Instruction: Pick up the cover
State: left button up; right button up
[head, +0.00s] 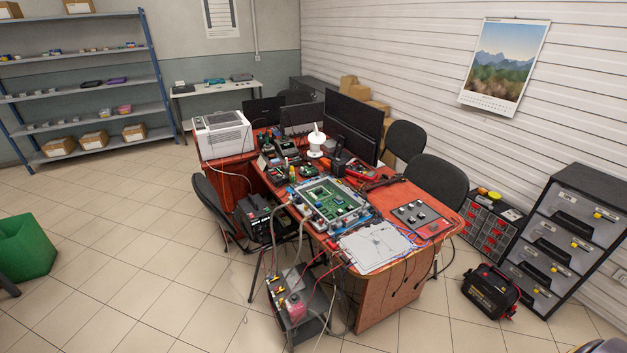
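A flat light-grey panel (378,247), which looks like the cover, lies on the near end of the red-topped table (432,190). It lies next to an open tray-like unit with a green circuit board (330,197). Thin cables run along its near and right edges. Neither of my grippers shows in the head view.
A small cart (300,300) with a pink container and hoses stands at the table's near left. Black chairs (438,180) stand behind the table. A drawer cabinet (565,240) and a black and red case (490,292) are at right. The tiled floor at left is mostly clear.

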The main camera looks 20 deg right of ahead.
aim_at(364, 252)
jog(key=z, duration=1.25)
